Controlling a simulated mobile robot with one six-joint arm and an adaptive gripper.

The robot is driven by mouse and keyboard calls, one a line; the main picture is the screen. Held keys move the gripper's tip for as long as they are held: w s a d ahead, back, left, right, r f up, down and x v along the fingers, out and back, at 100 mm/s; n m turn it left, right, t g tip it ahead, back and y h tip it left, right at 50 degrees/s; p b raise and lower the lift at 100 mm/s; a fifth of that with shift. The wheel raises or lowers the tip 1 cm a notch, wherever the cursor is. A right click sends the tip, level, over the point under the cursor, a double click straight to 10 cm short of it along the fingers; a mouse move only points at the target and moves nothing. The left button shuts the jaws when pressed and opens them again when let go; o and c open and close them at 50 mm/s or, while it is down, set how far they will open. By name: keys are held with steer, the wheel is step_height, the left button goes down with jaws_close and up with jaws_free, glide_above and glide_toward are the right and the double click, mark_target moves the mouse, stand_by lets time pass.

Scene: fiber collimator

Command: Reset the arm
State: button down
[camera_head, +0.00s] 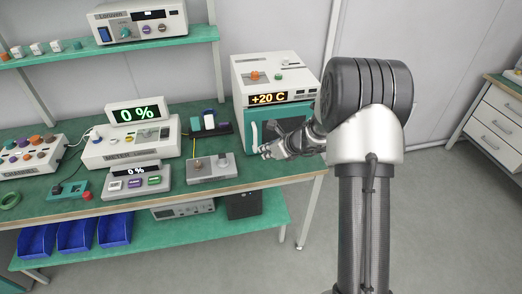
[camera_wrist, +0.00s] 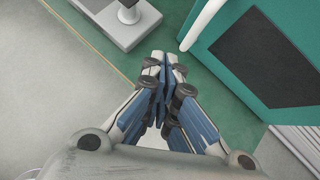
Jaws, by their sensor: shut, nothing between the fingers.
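My arm rises at the right of the head view and bends left toward the workbench. My gripper (camera_head: 266,151) is at the front of the oven, close to its white door handle (camera_head: 255,134); I cannot tell from the head view whether they touch. In the wrist view my gripper (camera_wrist: 158,58) has its fingers together and empty, above the green bench top (camera_wrist: 155,25). The oven door (camera_wrist: 270,60) fills the upper right of the wrist view. The oven (camera_head: 275,75) shows +20 C and its door looks closed.
A grey device with a joystick (camera_head: 212,168) stands left of my gripper. A meter (camera_head: 130,145) reading 0 % and a control box (camera_head: 30,155) are further left. A shelf (camera_head: 110,52) hangs above. Blue bins (camera_head: 76,236) sit below. Floor at the right (camera_head: 440,230) is clear, before a drawer cabinet (camera_head: 496,125).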

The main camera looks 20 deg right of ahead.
steer(key=v, duration=0.3)
steer(key=p+v, duration=0.1)
steer(key=v, duration=0.1)
steer(key=shift+s+a, duration=0.3)
steer(key=shift+a, duration=0.05)
steer(key=s+a+r+n+g+y, duration=0.1)
steer(key=s+a+r+n+g, duration=0.2)
steer(key=s+a+r+n, duration=1.15)
steer(key=s+d+r+n+h, duration=0.2)
steer(key=s+d+n, duration=0.1)
steer(key=s+n, duration=0.5)
steer(key=s+d+r+n+h, duration=0.2)
steer(key=s+n, duration=0.6)
steer(key=s, duration=0.4)
steer(key=shift+s+d+r+h, duration=0.3)
steer(key=shift+d+h, duration=0.2)
steer(key=shift+d, duration=0.15)
